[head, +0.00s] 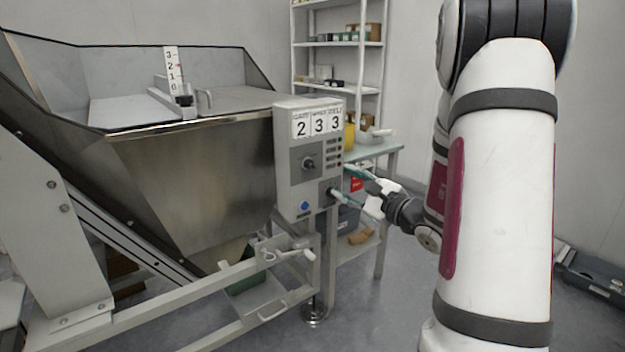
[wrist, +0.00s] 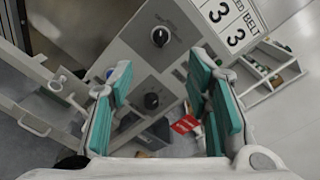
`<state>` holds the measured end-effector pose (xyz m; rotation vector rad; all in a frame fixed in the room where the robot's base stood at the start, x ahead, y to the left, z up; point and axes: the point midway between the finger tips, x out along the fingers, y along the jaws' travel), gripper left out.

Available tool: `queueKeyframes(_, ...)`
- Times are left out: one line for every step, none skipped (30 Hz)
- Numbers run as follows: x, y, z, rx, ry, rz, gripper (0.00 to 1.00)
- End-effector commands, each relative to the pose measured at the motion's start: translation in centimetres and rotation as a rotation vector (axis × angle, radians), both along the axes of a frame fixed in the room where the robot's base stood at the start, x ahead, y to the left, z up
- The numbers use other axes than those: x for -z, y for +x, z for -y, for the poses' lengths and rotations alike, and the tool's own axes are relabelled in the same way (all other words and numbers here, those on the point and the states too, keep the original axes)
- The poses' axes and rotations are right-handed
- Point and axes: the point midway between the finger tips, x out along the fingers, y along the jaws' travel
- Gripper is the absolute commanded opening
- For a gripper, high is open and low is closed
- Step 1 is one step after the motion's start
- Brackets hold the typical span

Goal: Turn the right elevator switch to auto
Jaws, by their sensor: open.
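The grey control box (head: 309,160) stands at the hopper's right side and carries two dark rotary switches. The left, upper switch (head: 308,164) also shows at the top of the wrist view (wrist: 160,36). The right, lower switch (wrist: 151,101) shows between my fingers in the wrist view; in the head view it is partly hidden by a finger. My gripper (head: 348,184) is open, with teal finger pads apart on either side of the right switch in the wrist view (wrist: 159,75). Contact cannot be told. The position markings are too small to read.
A blue button (head: 305,206) sits low on the box. Number cards (head: 318,124) top it. The metal hopper (head: 190,180) and its frame rail (head: 220,308) fill the left. A side table (head: 385,152) and shelves (head: 338,44) stand behind. Open floor lies right of the table.

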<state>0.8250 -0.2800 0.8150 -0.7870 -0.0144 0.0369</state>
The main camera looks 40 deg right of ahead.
Motion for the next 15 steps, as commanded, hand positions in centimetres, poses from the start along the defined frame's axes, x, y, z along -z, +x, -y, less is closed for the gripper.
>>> queueKeyframes(0.2,0.2,0.2,0.005,0.001,0.002,0.45)
queueKeyframes(0.2,0.4,0.2,0.006,0.001,0.001,0.45)
queueKeyframes(0.2,0.7,0.2,0.006,0.001,0.001,0.45)
queueKeyframes(0.2,1.1,0.2,0.005,0.001,0.002,0.45)
queueKeyframes(0.2,1.5,0.1,0.004,0.001,0.003,0.45)
queueKeyframes(0.2,2.1,0.1,0.003,0.000,0.003,0.45)
queueKeyframes(0.2,2.6,0.0,0.003,0.001,0.001,0.45)
queueKeyframes(0.2,3.2,0.0,0.003,0.001,0.003,0.45)
queueKeyframes(0.2,4.0,0.0,0.003,0.000,0.003,0.45)
queueKeyframes(0.3,4.6,-0.1,0.002,0.000,0.002,0.45)
queueKeyframes(0.2,5.2,-0.1,0.001,0.000,0.003,0.45)
queueKeyframes(0.2,5.9,-0.1,0.003,0.001,0.003,0.45)
queueKeyframes(0.2,6.6,-0.1,0.002,0.000,0.004,0.45)
queueKeyframes(0.3,7.2,-0.2,0.002,0.001,0.002,0.45)
queueKeyframes(0.2,8.0,-0.2,0.001,0.001,0.003,0.45)
